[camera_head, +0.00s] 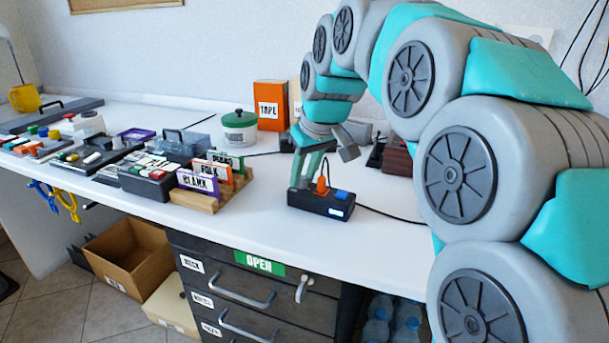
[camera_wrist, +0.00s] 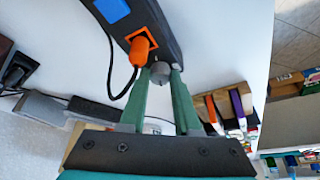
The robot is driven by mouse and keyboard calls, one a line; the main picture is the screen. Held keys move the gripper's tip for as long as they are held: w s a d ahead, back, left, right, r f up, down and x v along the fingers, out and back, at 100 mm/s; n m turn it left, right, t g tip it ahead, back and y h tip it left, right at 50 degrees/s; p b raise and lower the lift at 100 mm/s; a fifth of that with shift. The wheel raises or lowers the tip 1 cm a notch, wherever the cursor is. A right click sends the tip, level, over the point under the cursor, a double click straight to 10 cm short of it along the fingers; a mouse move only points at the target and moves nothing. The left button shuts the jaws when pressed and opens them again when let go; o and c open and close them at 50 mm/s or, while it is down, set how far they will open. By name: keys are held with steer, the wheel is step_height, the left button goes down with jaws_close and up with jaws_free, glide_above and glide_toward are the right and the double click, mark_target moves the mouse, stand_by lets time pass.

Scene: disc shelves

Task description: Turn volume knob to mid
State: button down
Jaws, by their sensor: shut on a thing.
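The black box device (camera_head: 312,206) lies near the front edge of the white desk, with an orange plug-like part (camera_head: 322,186), a blue block (camera_head: 342,194) and a lit display (camera_head: 337,212). In the wrist view, a small grey round knob (camera_wrist: 160,73) sits at the near end of the device (camera_wrist: 172,32), beside the orange part (camera_wrist: 138,52). My gripper (camera_wrist: 162,75) has its green fingers closed on either side of the knob. In the head view, my gripper (camera_head: 298,184) points down at the device's left end, and its fingers hide the knob. The knob's markings cannot be read.
A wooden rack of labelled discs (camera_head: 205,196) stands close to the left. A green-lidded pot (camera_head: 239,128) and an orange TAPE box (camera_head: 271,106) stand behind. A black cable (camera_head: 385,214) runs right from the device. The desk in front of the rack is clear.

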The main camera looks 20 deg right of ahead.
steer(key=m+h, duration=0.1)
steer(key=m, duration=0.2)
steer(key=m+h, duration=0.1)
steer(key=m, duration=0.2)
steer(key=shift+a+m, duration=0.15)
steer(key=shift+m, duration=0.15)
steer(key=m+h, duration=0.1)
steer(key=m, duration=0.3)
steer(key=m+g+h+p, duration=0.1)
steer(key=m, duration=0.1)
steer(key=shift+w+a+h, duration=0.15)
steer(key=shift+a+h, duration=0.1)
steer(key=shift+h, duration=0.05)
stand_by(0.8)
steer(key=c, duration=0.6)
jaws_free()
